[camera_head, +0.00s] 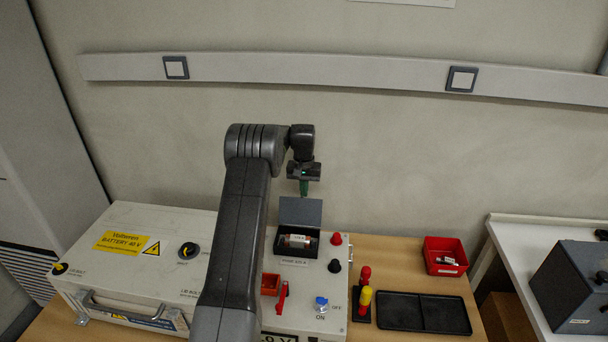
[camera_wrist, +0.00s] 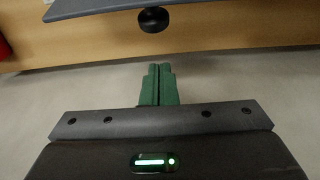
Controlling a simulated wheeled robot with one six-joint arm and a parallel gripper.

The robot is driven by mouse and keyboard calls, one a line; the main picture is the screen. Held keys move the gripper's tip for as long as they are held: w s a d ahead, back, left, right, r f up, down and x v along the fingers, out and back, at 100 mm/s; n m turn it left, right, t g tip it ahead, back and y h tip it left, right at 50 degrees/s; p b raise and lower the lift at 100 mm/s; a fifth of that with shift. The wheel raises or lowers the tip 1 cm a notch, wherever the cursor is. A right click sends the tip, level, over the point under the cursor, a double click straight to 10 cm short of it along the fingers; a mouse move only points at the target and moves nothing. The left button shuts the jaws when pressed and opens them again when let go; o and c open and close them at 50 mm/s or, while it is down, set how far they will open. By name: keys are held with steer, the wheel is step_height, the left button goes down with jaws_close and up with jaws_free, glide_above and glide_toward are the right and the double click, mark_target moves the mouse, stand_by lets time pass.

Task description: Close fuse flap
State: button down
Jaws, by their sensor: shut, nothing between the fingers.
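The fuse flap (camera_head: 301,212) is a dark grey lid standing up, open, at the back of the fuse box (camera_head: 281,246) on the light grey battery case. Inside the box lies a fuse (camera_head: 297,240) with a pale label and reddish ends. My gripper (camera_head: 303,188) is above and behind the raised flap, pointing down, its green fingers close to the flap's upper edge. I cannot tell whether they touch it. In the wrist view my green fingers (camera_wrist: 158,72) are together and empty. A dark grey plate edge with a black round knob crosses the top there.
Red (camera_head: 337,239) and black (camera_head: 334,266) terminals stand right of the fuse box. A blue knob (camera_head: 321,303) and red lever are in front. A black tray (camera_head: 424,313) and red bin (camera_head: 445,257) lie on the wooden table to the right. The wall is behind.

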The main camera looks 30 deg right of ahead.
mark_target(301, 210)
steer(key=s+a+r, duration=0.1)
steer(key=s+a, duration=0.1)
steer(key=shift+s+a+r+p, duration=0.25)
steer(key=shift+s+r+p, duration=0.15)
steer(key=shift+s+b, duration=0.1)
steer(key=shift+b, duration=0.4)
